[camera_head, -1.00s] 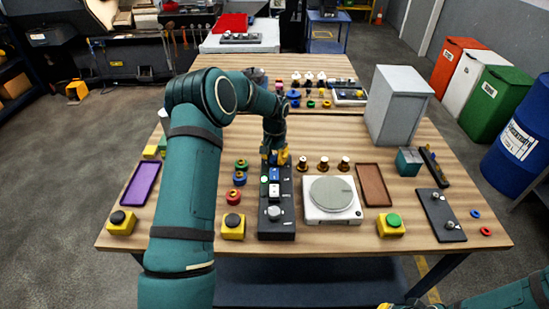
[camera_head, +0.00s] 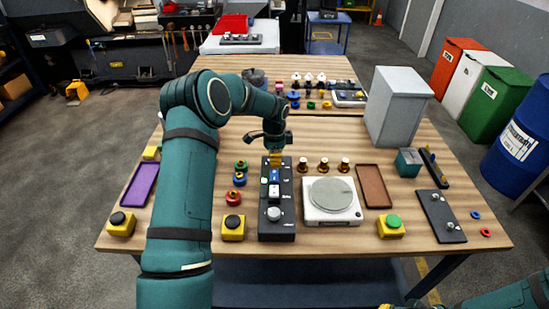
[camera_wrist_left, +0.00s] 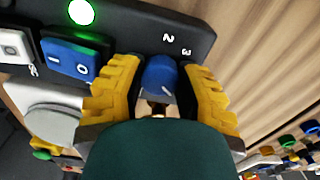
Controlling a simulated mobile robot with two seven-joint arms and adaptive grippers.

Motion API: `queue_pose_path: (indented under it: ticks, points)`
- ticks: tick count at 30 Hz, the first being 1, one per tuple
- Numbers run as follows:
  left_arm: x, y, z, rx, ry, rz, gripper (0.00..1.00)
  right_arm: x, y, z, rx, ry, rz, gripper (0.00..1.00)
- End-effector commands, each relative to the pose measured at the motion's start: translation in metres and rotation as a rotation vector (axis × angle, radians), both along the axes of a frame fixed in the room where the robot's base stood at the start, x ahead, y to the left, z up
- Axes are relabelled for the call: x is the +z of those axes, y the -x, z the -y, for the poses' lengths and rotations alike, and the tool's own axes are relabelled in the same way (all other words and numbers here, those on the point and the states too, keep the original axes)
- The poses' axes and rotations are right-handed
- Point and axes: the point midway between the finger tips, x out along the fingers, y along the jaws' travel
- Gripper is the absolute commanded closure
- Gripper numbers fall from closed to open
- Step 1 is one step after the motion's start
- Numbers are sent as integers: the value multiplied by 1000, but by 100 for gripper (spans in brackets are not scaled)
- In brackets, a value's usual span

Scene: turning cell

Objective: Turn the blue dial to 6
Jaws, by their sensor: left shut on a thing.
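The blue dial (camera_wrist_left: 161,76) sits at the end of a dark control panel (camera_head: 276,222). In the left wrist view it stands between the yellow fingers of my left gripper (camera_wrist_left: 160,92), which is shut on it. A pale pointer line shows on the dial; the numerals 2 and 3 are readable on the panel beside it, and other numerals are hidden. In the head view my left gripper (camera_head: 275,158) is over the panel's far end and hides the dial. At the bottom edge, only a bit of yellow of my right gripper (camera_head: 386,306) shows.
The panel also carries a lit green lamp (camera_wrist_left: 80,12), a blue rocker switch (camera_wrist_left: 70,60) and a silver knob (camera_head: 273,213). Colored rings (camera_head: 240,172) lie left of it; brass-colored parts (camera_head: 323,165) and a white scale (camera_head: 331,202) stand right.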

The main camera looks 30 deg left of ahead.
Motion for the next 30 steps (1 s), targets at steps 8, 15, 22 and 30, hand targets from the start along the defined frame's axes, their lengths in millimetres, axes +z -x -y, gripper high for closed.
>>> queue_pose_path:
  ticks: [8, 15, 22, 30]
  points:
    - [-1, 1, 0, -261, 2, -4, 100, 4, 0, 0, 0, -1, 0, 100]
    - [-1, 1, 0, -487, 3, -4, 100, 7, 0, 0, 0, -2, 0, 100]
    - [-2, 1, 0, -677, 3, -4, 100, 10, 0, 0, 0, -2, 0, 100]
    - [-2, 1, 0, -831, 2, -3, 100, 13, 0, 1, 0, -3, 1, 100]
